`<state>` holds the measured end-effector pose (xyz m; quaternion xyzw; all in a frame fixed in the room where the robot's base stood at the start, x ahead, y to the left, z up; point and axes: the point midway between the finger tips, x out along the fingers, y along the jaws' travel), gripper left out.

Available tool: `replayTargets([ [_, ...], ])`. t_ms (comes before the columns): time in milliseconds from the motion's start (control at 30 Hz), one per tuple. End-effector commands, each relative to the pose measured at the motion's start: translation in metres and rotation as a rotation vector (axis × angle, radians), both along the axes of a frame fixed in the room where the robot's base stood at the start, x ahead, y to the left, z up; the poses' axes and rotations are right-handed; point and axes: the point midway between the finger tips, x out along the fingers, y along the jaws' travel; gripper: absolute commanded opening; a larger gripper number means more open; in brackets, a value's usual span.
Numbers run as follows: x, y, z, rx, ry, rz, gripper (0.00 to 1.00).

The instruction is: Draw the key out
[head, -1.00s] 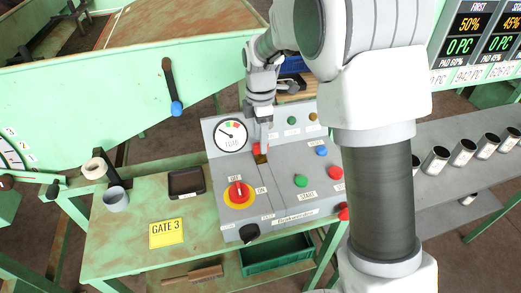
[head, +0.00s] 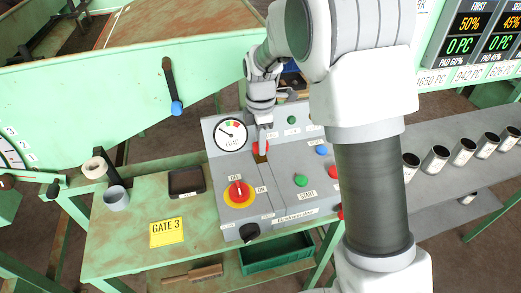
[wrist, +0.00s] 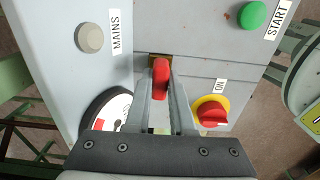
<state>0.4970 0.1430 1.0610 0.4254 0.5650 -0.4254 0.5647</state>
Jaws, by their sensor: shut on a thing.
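The key's red head (wrist: 161,76) shows in the wrist view between the two fingers of my gripper (wrist: 161,95), which is shut on it. Behind the head is a brass plate (wrist: 152,58) on the grey control panel (wrist: 200,30). The key's shank is not visible, so I cannot tell how deep it sits. In the head view my gripper (head: 263,148) is at the upper middle of the panel, just above the brass plate (head: 260,158); the fingers largely hide the key there.
A red rotary switch on a yellow disc (head: 239,193) and a round gauge (head: 232,134) sit close to my gripper. Green START (head: 301,180) and blue (head: 321,150) buttons are to the right.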

Motion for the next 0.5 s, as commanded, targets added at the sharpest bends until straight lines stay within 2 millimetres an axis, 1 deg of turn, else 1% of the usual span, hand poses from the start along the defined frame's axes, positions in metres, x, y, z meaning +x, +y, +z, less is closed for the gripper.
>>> replayTargets([
  [267,0.0,0.0,0.003,0.001,-0.002,0.0,0.0],
  [367,0.001,0.0,0.01,0.002,-0.004,-0.001,0.0],
  [500,0.001,0.0,0.027,0.002,-0.005,0.0,0.0],
])
